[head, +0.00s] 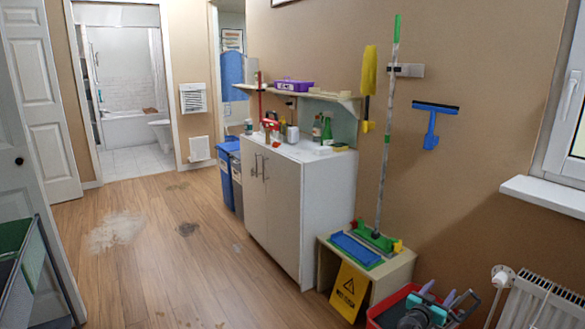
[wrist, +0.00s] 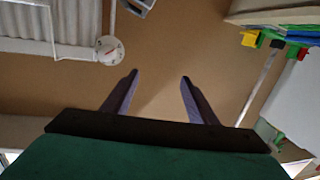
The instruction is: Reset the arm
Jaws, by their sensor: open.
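My gripper (wrist: 159,76) is open in the wrist view. Its two purple-grey fingers stand wide apart, with only the plain tan wall showing between them and nothing held. In the head view my arm and gripper (head: 451,297) show low at the right, in front of the red bin and left of the radiator. Part of the arm is cut off by the bottom edge there. The wrist picture looks upside down, with the radiator (wrist: 45,25) at its upper left.
A small bench (head: 400,268) with a green mop and blue pad stands beside a white cabinet (head: 325,200). A yellow wet-floor sign (head: 349,290) leans at its front. The red bin (head: 378,318) and radiator (head: 540,305) are close to my arm. The wooden floor at left is open, with stains (head: 115,230).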

